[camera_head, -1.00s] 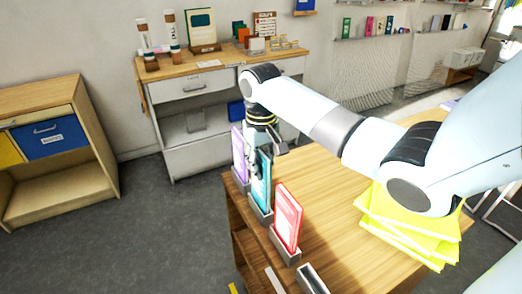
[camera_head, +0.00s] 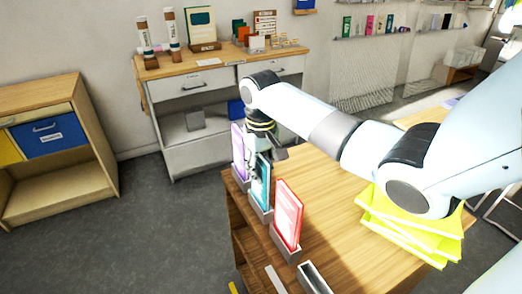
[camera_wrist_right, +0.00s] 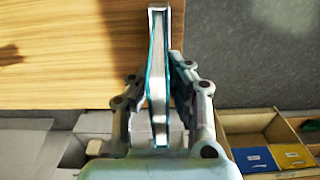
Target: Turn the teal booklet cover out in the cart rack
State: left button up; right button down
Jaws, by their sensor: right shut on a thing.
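The teal booklet (camera_head: 262,188) stands upright at the left edge of the wooden cart, with its lower end at a small grey rack slot (camera_head: 259,212). My right gripper (camera_head: 256,163) comes down on it from above and is shut on it. In the right wrist view the booklet (camera_wrist_right: 157,45) shows edge-on, pale pages between teal covers, with a finger on each side. I cannot tell whether its bottom touches the slot floor. My left gripper is not in view.
A purple booklet (camera_head: 238,145) stands close behind the teal one, and a red booklet (camera_head: 288,212) stands in front of it. An empty grey slot (camera_head: 314,278) is nearer. Yellow folders (camera_head: 412,225) lie stacked at right. The cart top (camera_head: 330,190) between is clear.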

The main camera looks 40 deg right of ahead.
jog(key=c, duration=1.2)
grip_release()
notch_tip(320, 180, up, 12)
jog(key=shift+a+f, duration=0.1)
